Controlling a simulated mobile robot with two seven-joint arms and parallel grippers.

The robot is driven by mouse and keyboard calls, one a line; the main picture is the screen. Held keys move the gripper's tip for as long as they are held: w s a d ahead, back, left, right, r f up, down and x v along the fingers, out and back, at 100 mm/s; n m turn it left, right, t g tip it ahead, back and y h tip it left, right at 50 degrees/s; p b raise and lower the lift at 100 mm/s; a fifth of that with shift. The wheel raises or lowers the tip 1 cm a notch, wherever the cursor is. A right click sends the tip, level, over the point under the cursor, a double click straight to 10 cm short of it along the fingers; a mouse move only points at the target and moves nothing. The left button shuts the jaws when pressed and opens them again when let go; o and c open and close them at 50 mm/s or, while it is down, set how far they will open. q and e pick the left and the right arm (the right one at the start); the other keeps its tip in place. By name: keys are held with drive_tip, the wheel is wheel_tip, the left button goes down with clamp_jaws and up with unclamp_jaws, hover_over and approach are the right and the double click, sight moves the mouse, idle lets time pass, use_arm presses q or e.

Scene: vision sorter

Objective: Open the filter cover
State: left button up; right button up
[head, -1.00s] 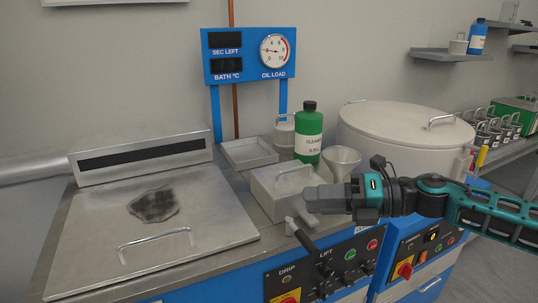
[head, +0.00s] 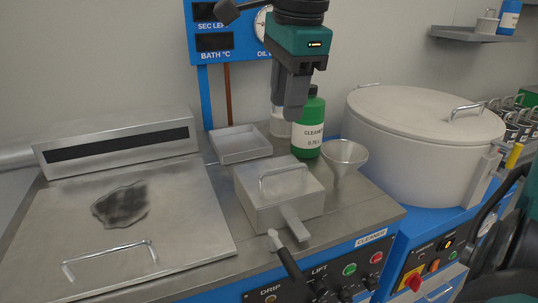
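A small metal box with a closed flat lid (head: 255,178) and a looped handle (head: 283,178) stands on the counter, a spout at its front; it looks like the filter and its cover. My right gripper (head: 291,112) points down from above, behind and above the box, in front of the gauge panel. It is apart from the lid handle. Its fingers show nearly edge-on, so I cannot tell whether they are open or shut; nothing shows held. My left gripper is not in view.
A green cleaner bottle (head: 308,135) and a metal funnel (head: 343,158) stand right of the box. A shallow tray (head: 240,145) lies behind it. A large lidded drum (head: 420,150) is at right, a flat fryer lid (head: 185,215) at left. A black lever (head: 287,260) rises in front.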

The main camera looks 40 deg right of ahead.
sight(277, 169)
drive_tip(key=f, duration=0.4)
drive_tip(key=w+f+b, duration=0.1)
drive_tip(key=f, duration=0.3)
drive_tip(key=w+f, duration=0.1)
drive_tip(key=f, duration=0.3)
drive_tip(key=shift+w+d+f+b, duration=0.15)
drive_tip(key=shift+d+f+b, duration=0.1)
drive_tip(key=shift+d+b, duration=0.1)
clamp_jaws()
